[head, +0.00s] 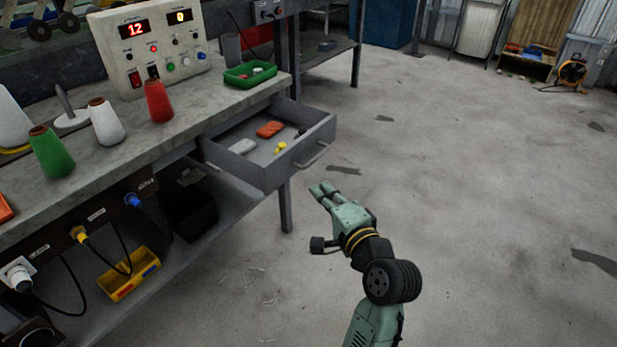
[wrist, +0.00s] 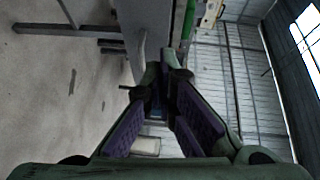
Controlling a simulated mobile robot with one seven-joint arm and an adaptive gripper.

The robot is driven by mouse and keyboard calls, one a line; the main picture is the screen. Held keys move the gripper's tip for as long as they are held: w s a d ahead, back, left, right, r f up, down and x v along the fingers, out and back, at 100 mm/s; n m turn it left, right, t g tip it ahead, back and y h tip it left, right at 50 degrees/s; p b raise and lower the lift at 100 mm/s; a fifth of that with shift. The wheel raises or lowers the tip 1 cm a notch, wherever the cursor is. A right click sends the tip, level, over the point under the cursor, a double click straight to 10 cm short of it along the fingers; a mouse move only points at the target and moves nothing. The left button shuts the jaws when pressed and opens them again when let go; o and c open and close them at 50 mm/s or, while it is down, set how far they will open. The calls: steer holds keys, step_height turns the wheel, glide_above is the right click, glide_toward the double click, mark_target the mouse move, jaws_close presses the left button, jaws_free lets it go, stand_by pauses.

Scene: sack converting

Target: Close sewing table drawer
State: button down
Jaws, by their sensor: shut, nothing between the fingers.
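The sewing table drawer (head: 285,158) is grey and stands pulled out from under the right end of the table (head: 190,110). Inside it lie an orange item, a white item and a small yellow item. Its front carries a bar handle (head: 313,155). My gripper (head: 322,189) is shut and empty. In the head view it shows just in front of and below the handle, with floor around it. In the wrist view my gripper (wrist: 160,75) has its fingertips together close to a grey surface, probably the drawer. I cannot tell whether they touch.
Thread cones, a control box (head: 155,45) and a green tray (head: 250,74) stand on the table top. A black bin (head: 190,212) and a yellow bin (head: 130,275) sit on the lower shelf. A table leg (head: 286,205) stands below the drawer. The floor to the right is clear.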

mark_target(242, 149)
steer(key=shift+m+g+h, duration=0.3)
steer(key=shift+m, duration=0.2)
steer(key=x, duration=0.4)
steer(key=d+f+p+x, duration=0.1)
steer(key=x, duration=0.3)
steer(key=f+p+x, duration=0.1)
steer(key=x, duration=0.3)
steer(key=shift+w+d, duration=0.2)
steer(key=shift+w, duration=0.1)
steer(key=shift+a, duration=0.1)
steer(key=w+a, duration=0.4)
steer(key=a, duration=0.2)
steer(key=w+a+p, duration=0.1)
steer(key=w+a, duration=0.4)
steer(key=a, duration=0.1)
steer(key=w+a+p, duration=0.1)
steer(key=w+a, duration=0.3)
steer(key=a, duration=0.2)
steer(key=shift+w+a, duration=0.25)
steer(key=shift+w, duration=0.1)
steer(key=shift+w+a, duration=0.1)
steer(key=shift+a+r, duration=0.1)
steer(key=shift+r, duration=0.1)
steer(key=shift+a+r, duration=0.1)
